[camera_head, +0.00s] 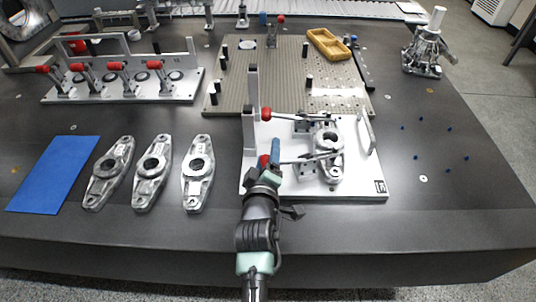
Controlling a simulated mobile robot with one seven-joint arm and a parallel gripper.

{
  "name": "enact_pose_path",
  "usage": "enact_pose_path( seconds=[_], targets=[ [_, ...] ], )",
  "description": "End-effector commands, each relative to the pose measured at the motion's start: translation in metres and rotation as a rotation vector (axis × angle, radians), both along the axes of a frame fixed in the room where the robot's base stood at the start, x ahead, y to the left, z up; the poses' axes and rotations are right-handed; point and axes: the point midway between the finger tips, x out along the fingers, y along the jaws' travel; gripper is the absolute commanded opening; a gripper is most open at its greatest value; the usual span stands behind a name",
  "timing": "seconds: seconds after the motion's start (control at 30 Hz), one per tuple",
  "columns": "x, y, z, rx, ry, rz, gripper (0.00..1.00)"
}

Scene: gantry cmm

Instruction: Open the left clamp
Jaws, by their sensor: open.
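A light fixture plate (370,186) carries a grey metal casting (328,138) with two toggle clamps. The far clamp (285,116) has a red handle tip pointing left, and its arm reaches toward the casting. The near clamp (305,159) lies low with its arm reaching over the casting's near part. A red tip (263,161) and an upright blue piece (275,150) show at its left end. My gripper (268,172) is open at this end, seen from behind. Its fingers are partly hidden, and I cannot tell whether they touch the handle.
An upright plate (252,100) stands at the fixture's left edge, close to my gripper. Several castings (151,170) and a blue mat (55,174) lie left. A red-handled clamp row (125,85), a pegged plate (285,75) and a yellow tray (328,44) are behind.

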Motion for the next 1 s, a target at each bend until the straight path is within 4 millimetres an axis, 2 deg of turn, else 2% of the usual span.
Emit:
enact_pose_path(
  seconds=[0.27,0.6,1.0],
  targets=[
    [0.0006,-0.0002,-0.0005,0.0,0.001,0.0,0.63],
    [0.0004,-0.0001,-0.0004,0.0,0.0,0.0,0.01],
    [0.0004,-0.0001,-0.0004,0.0,0.001,0.001,0.0]
  ],
)
